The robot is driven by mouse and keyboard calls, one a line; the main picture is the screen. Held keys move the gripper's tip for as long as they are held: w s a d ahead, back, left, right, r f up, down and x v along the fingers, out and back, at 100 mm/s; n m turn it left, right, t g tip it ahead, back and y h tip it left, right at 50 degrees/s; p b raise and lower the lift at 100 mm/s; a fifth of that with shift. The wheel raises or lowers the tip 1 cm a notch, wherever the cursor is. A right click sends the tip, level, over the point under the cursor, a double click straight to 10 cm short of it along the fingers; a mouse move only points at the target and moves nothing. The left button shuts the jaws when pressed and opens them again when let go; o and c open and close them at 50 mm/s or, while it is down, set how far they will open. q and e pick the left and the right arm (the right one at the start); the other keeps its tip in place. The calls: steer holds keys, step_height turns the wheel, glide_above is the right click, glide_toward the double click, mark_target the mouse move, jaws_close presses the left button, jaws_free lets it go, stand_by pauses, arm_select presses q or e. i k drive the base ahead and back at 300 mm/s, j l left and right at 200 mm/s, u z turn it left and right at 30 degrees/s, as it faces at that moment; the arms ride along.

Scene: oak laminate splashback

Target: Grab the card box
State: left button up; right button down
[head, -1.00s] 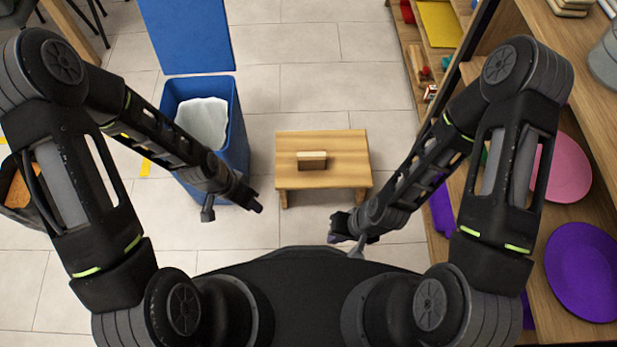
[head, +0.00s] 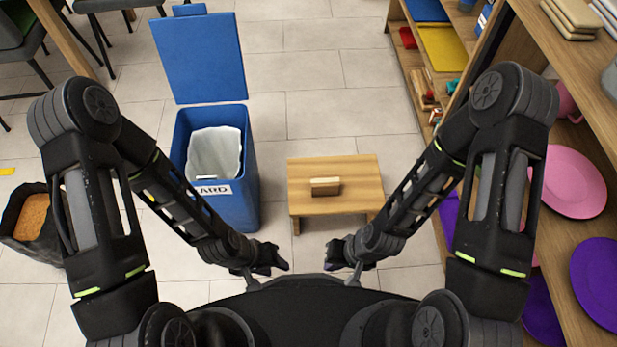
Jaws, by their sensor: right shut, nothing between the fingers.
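A small brown card box (head: 325,187) sits on top of a low wooden stool (head: 360,170) in the middle of the head view. My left gripper (head: 279,261) is in front of the stool, to its lower left, apart from the box; its fingers are too small and dark to tell whether they are open. My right gripper (head: 335,258) is in front of the stool, below the box in the picture, shut and empty. Neither gripper touches the box or the stool.
A blue bin (head: 243,150) with a raised lid and a white liner stands left of the stool. Wooden shelves (head: 560,200) with pink and purple plates line the right side. A dark container (head: 32,215) stands at far left.

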mark_target(326, 185)
steer(key=i+j, duration=0.15)
steer(key=j, duration=0.2)
steer(key=i+j, duration=0.15)
steer(key=j, duration=0.25)
steer(key=i+j, duration=0.15)
steer(key=j, duration=0.2)
steer(key=z, duration=2.4)
